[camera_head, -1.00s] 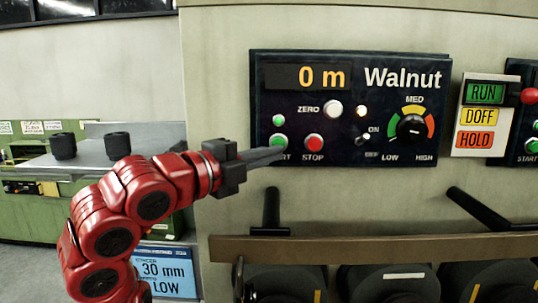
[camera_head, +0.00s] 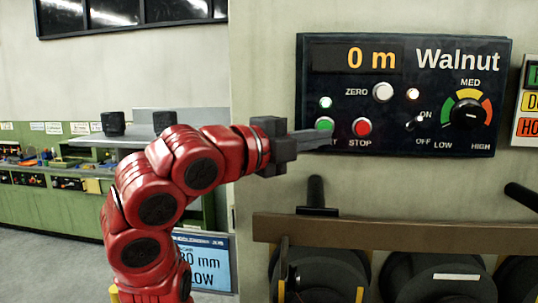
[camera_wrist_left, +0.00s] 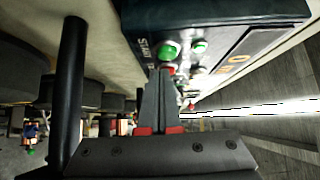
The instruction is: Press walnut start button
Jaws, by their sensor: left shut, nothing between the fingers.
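The dark Walnut panel (camera_head: 400,95) is on the pale wall and its display reads 0 m (camera_head: 370,59). Its green start button (camera_head: 324,126) is at the lower left, with the red stop button (camera_head: 361,127) to its right. A small pale lamp (camera_head: 325,102) sits above the start button. My left gripper (camera_head: 326,138) is shut and empty, its tips at the lower edge of the start button and partly covering its label. In the left wrist view, the start button (camera_wrist_left: 169,51) shows just beyond the fingertips (camera_wrist_left: 160,72). I cannot tell whether they touch. My right gripper is not in view.
A white zero button (camera_head: 383,92) and a coloured dial (camera_head: 470,113) are on the same panel. Below it runs a brown rail (camera_head: 390,233) with dark spools (camera_head: 435,277) and a protruding black handle (camera_head: 317,193). A green bench (camera_head: 60,215) stands at the left.

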